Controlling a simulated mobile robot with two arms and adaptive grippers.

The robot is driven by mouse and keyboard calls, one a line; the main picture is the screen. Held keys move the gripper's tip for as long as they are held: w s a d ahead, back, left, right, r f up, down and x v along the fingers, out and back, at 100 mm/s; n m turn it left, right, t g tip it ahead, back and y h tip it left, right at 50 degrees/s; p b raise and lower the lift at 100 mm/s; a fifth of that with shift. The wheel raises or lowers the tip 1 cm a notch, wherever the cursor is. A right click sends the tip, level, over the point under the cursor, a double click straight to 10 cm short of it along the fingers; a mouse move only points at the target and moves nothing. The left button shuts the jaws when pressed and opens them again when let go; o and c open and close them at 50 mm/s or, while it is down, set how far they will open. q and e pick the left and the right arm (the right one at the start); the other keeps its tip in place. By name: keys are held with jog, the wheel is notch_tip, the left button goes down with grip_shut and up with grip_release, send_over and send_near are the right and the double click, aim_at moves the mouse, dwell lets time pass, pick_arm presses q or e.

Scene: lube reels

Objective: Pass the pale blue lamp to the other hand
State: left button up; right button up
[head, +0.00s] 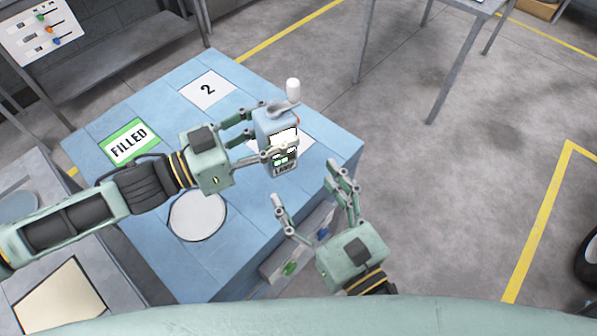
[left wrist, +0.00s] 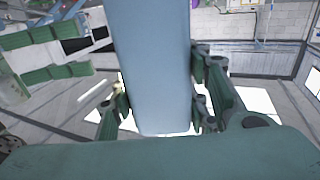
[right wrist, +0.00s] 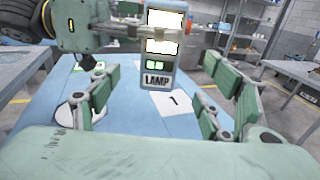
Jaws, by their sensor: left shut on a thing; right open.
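The pale blue lamp (head: 276,133) is a box with lit white and green panels, a LAMP label and a white knob on top. My left gripper (head: 264,135) is shut on it and holds it above the blue table. In the left wrist view the lamp's plain side (left wrist: 155,65) stands between the fingers. My right gripper (head: 306,190) is open and empty, below and to the right of the lamp in the head view. In the right wrist view the lamp's labelled face (right wrist: 160,60) is ahead, beyond the open fingers.
The blue table (head: 240,255) carries a FILLED card (head: 130,142), a card marked 2 (head: 208,90), a card marked 1 (right wrist: 175,102) and a round white disc (head: 198,215). A grey table (head: 450,10) stands at the back.

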aim_at(283, 155)
pick_arm(q)
jog(key=shift+r, duration=0.1)
pick_arm(e)
jog(key=x, duration=1.1)
jog(key=shift+w+a, duration=0.15)
jog(key=shift+w, duration=0.2)
pick_arm(q)
jog(key=shift+d, duration=0.1)
pick_arm(e)
jog(key=shift+s+a, duration=0.1)
jog(key=c, duration=1.5)
pick_arm(q)
jog(key=o, duration=1.1)
pick_arm(e)
jog(key=shift+r, duration=0.1)
jog(key=shift+c, duration=0.2)
pick_arm(q)
jog(key=o, duration=0.5)
pick_arm(e)
jog(key=shift+c, duration=0.9)
